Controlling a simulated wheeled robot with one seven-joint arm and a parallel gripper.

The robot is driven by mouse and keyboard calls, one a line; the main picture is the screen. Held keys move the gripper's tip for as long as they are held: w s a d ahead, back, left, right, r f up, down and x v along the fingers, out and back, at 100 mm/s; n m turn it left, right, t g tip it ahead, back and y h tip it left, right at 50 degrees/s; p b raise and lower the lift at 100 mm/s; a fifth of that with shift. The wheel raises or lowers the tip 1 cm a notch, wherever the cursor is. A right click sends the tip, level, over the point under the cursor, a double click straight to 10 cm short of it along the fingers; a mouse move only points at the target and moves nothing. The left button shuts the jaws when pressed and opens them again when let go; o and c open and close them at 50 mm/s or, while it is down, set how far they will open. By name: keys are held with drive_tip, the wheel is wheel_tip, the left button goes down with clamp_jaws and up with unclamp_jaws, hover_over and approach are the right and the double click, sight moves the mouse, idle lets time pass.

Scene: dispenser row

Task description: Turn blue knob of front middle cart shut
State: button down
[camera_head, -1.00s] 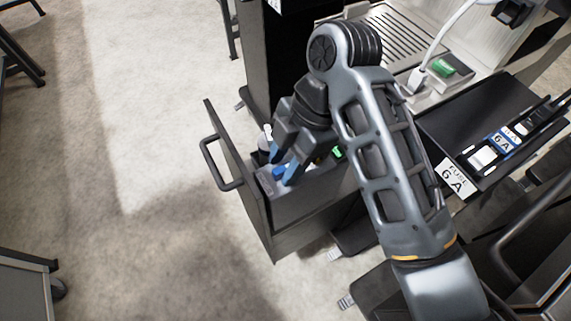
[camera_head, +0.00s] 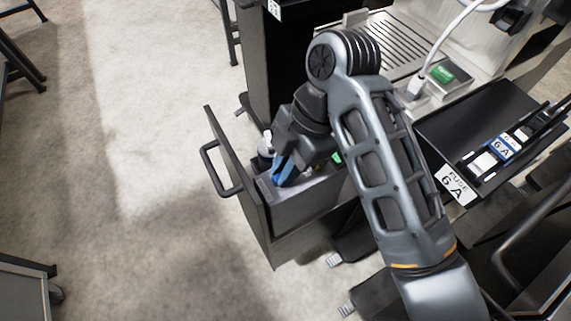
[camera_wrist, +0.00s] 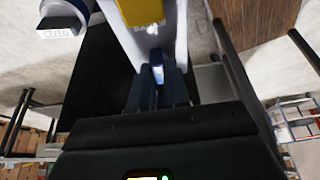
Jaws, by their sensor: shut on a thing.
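A black pull-out drawer (camera_head: 240,192) with a bar handle stands open at the centre left, with a grey unit (camera_head: 305,190) inside it. My gripper (camera_head: 282,172), with blue fingertips, reaches down over this unit and is shut on the blue knob. The fingers largely hide the knob, so its angle cannot be read. In the wrist view the two dark fingers of my gripper (camera_wrist: 158,88) are close together, with a small bright bluish patch between them.
A green-lit button (camera_head: 441,74) is on the machine at the upper right. A black tray (camera_head: 465,130) labelled "FUSE 6 A" lies to the right of my arm. The floor left of the drawer is clear. A white-capped item (camera_head: 267,137) stands just behind my gripper.

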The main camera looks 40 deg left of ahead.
drive_tip(key=shift+r, duration=0.1)
drive_tip(key=m+p, duration=0.2)
drive_tip(key=m+y+p, duration=0.1)
drive_tip(key=p, duration=0.1)
drive_tip(key=shift+s+d+r+m+t, duration=0.1)
drive_tip(key=shift+r+m+t, duration=0.05)
drive_tip(key=shift+m+t, duration=0.2)
drive_tip(key=m+t+p, duration=0.1)
drive_tip(key=m+p, duration=0.1)
drive_tip(key=m+y+p, duration=0.1)
drive_tip(key=m+p, duration=0.2)
drive_tip(key=shift+s+d+m+t, duration=0.1)
drive_tip(key=shift+s+m+t, duration=0.05)
drive_tip(key=shift+m+t, duration=0.2)
drive_tip(key=m+t+p, duration=0.1)
drive_tip(key=m, duration=0.1)
drive_tip(key=m+p, duration=0.2)
drive_tip(key=shift+s+t+y+p, duration=0.15)
drive_tip(key=shift+t+y+p, duration=0.15)
drive_tip(key=shift+t+y, duration=0.1)
drive_tip(key=shift+f+m+t+p, duration=0.2)
drive_tip(key=shift+m+t+p, duration=0.5)
drive_tip(key=shift+m, duration=1.5)
drive_tip(key=c, duration=1.1)
unclamp_jaws()
